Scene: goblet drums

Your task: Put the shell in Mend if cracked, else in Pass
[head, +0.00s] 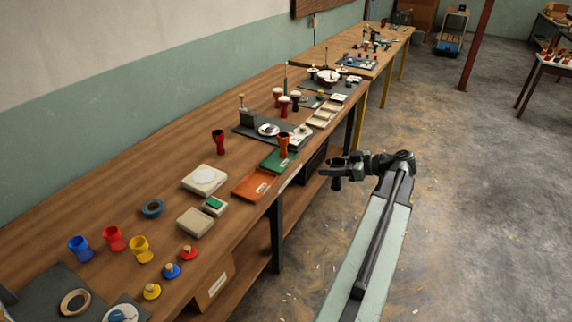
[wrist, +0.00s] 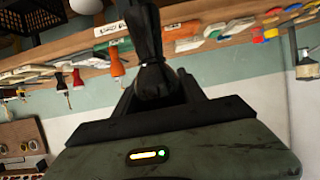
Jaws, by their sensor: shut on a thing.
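My gripper (head: 340,170) is out over the floor, right of the bench's front edge. It is shut on a dark, nearly black goblet-shaped shell (wrist: 147,40); only a small dark part of it (head: 337,183) shows in the head view. I cannot see whether the shell is cracked. An orange tray (head: 250,186) and a green tray (head: 273,162) lie side by side at the bench's front edge. Both carry small pale labels, too small to read, so I cannot tell which is Mend or Pass. The wrist view also shows the orange tray (wrist: 181,30).
A scale-like pale box (head: 204,179) is left of the orange tray. Blue, red and yellow cups (head: 114,238) stand nearer. Floor around my gripper is clear.

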